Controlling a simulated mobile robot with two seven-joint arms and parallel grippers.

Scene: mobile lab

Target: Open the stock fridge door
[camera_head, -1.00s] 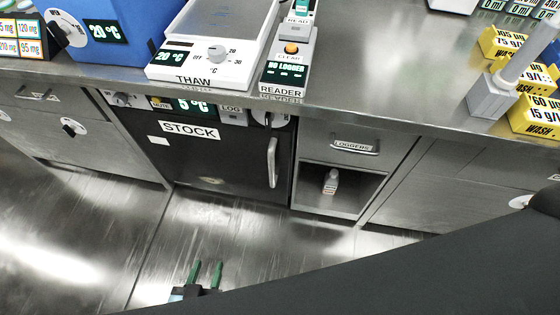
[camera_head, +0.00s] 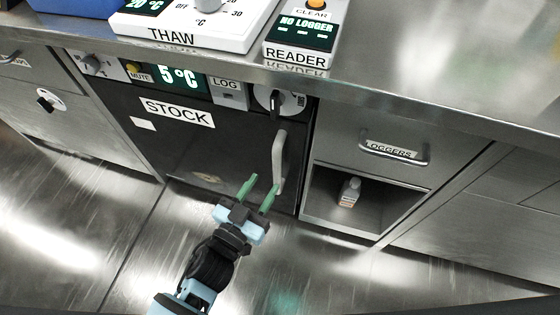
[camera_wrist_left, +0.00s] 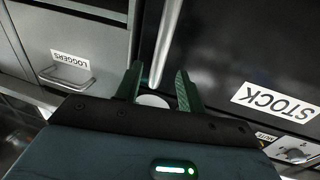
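The stock fridge has a black door (camera_head: 170,150) with a STOCK label, and the door looks shut. Its vertical light-grey handle (camera_head: 279,162) is at the door's right side. My left gripper (camera_head: 260,188) is open in front of the handle's lower part, its green fingers pointing up toward it. In the left wrist view the handle (camera_wrist_left: 167,40) runs down between the two open fingertips (camera_wrist_left: 159,78). I cannot tell whether the fingers touch it. A round dial with a black knob (camera_head: 276,104) sits above the handle. My right gripper is out of view.
The steel counter (camera_head: 430,75) overhangs the fridge, with the THAW unit (camera_head: 190,30) and READER (camera_head: 300,45) on it. Right of the fridge are a LOGGERS drawer (camera_head: 395,148) and an open cubby with a small bottle (camera_head: 349,192). The floor in front is clear.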

